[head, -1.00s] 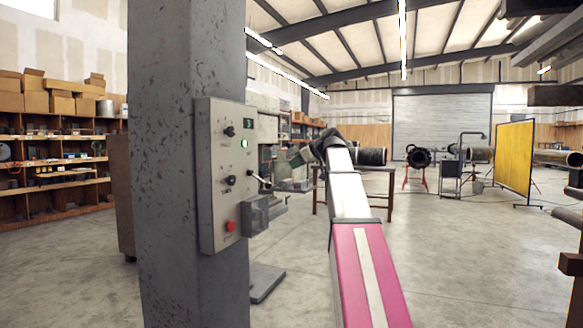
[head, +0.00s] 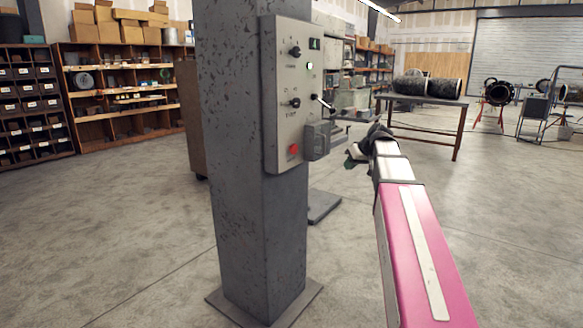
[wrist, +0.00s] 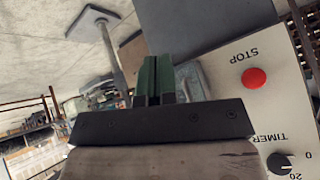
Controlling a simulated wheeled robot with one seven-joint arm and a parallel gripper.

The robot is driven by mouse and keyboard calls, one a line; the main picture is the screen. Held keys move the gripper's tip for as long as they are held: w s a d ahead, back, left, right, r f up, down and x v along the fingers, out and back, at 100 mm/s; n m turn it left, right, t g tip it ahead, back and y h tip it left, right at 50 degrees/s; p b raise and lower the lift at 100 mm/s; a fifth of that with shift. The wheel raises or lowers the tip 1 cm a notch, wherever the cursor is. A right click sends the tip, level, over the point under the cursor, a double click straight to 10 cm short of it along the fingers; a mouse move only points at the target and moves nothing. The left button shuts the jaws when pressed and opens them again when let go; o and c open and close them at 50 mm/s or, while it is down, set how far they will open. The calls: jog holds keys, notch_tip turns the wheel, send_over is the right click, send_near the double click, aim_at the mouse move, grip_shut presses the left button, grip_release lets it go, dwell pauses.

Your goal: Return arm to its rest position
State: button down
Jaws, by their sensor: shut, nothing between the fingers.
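My gripper (head: 353,157) is at the end of my extended pink and white arm, just right of the grey column in the head view. It is small and partly hidden there by my wrist. In the wrist view its green fingers (wrist: 154,78) are together and empty. The control panel (head: 283,100) on the column is left of my gripper. In the wrist view the panel (wrist: 245,105) fills the right side, with its red STOP button (wrist: 254,77) and timer knob (wrist: 279,163). A gap shows between the fingers and the button in that picture.
The grey column (head: 237,150) stands close on a floor plate (head: 222,306). A lever (head: 322,104) and a grey box (head: 317,139) stick out of the panel. A table (head: 455,104) with dark pipe pieces (head: 443,88) stands behind. Shelves (head: 120,105) line the left. The floor front left is clear.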

jog(key=s+a+f+m+g+h, duration=0.1)
jog(key=s+f+g+h, duration=0.1)
jog(key=s+f, duration=0.6)
jog(key=s+a+f+m+g+h, duration=0.1)
jog(key=s+f, duration=0.7)
jog(key=f, duration=0.9)
jog(key=s+a+f+m+g+h, duration=0.1)
jog(key=s+f+m+g+h, duration=0.1)
jog(key=s+f, duration=0.6)
notch_tip(320, 180, down, 4)
jog(key=shift+s+a+f+m+g+h, duration=0.15)
jog(key=shift+s+a+m+g+h, duration=0.2)
jog(key=shift+m, duration=0.25)
